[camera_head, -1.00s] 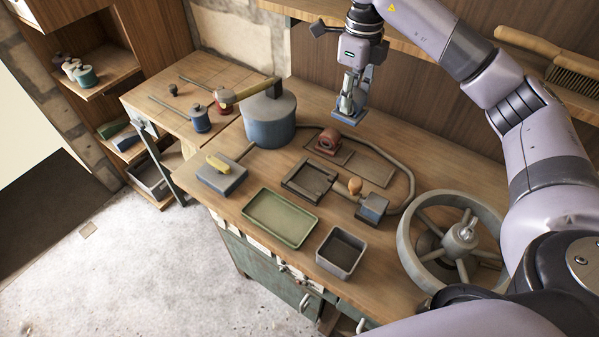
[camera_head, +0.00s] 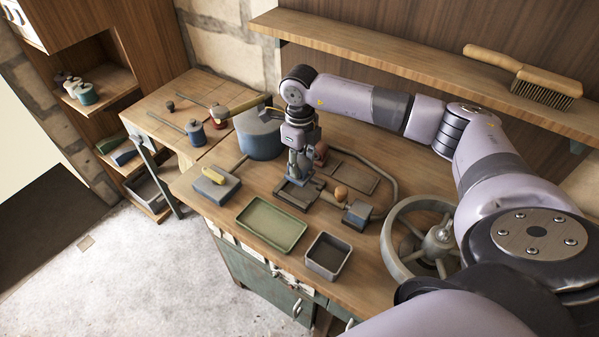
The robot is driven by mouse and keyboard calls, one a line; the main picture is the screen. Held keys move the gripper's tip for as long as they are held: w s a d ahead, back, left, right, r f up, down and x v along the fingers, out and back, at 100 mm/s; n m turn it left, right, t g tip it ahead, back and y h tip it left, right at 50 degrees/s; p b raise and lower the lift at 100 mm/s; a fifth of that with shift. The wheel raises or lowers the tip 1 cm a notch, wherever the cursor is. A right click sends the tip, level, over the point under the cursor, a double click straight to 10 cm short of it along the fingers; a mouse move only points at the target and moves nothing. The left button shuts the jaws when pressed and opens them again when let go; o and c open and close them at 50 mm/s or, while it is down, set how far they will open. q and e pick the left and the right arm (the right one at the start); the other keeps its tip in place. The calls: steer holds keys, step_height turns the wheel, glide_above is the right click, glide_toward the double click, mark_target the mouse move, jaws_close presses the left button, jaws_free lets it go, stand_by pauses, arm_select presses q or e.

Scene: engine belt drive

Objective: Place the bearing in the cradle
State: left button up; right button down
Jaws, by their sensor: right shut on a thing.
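My right gripper (camera_head: 297,179) points down, its fingertips low over the dark square frame (camera_head: 291,202) in the middle of the bench. It is shut on a small blue-grey part, which I take to be the bearing; the fingers and the frame's dark inside mostly hide it. I cannot tell whether the part touches the frame. Which fixture is the cradle is not clear; the dark frame lies right under the gripper. A rust-red housing (camera_head: 321,153) stands just behind the gripper, partly covered by it. My left gripper is not in view.
A blue pot (camera_head: 258,139) stands left behind the gripper. A green tray (camera_head: 271,224), a grey bin (camera_head: 328,256) and a blue-grey block (camera_head: 357,215) are in front. A spoked wheel (camera_head: 425,243) is at the right. A shelf (camera_head: 400,62) runs above the bench.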

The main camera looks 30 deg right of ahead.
mark_target(300, 177)
steer(key=shift+f, duration=0.75)
step_height(300, 177, down, 3)
steer(key=shift+f+p, duration=0.15)
steer(key=shift+p, duration=0.45)
steer(key=shift+f, duration=0.45)
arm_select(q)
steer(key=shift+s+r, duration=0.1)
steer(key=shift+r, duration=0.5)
arm_select(e)
steer(key=shift+f, duration=0.1)
steer(key=c, duration=1.5)
jaws_free()
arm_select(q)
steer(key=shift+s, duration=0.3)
arm_select(e)
steer(key=o, duration=0.4)
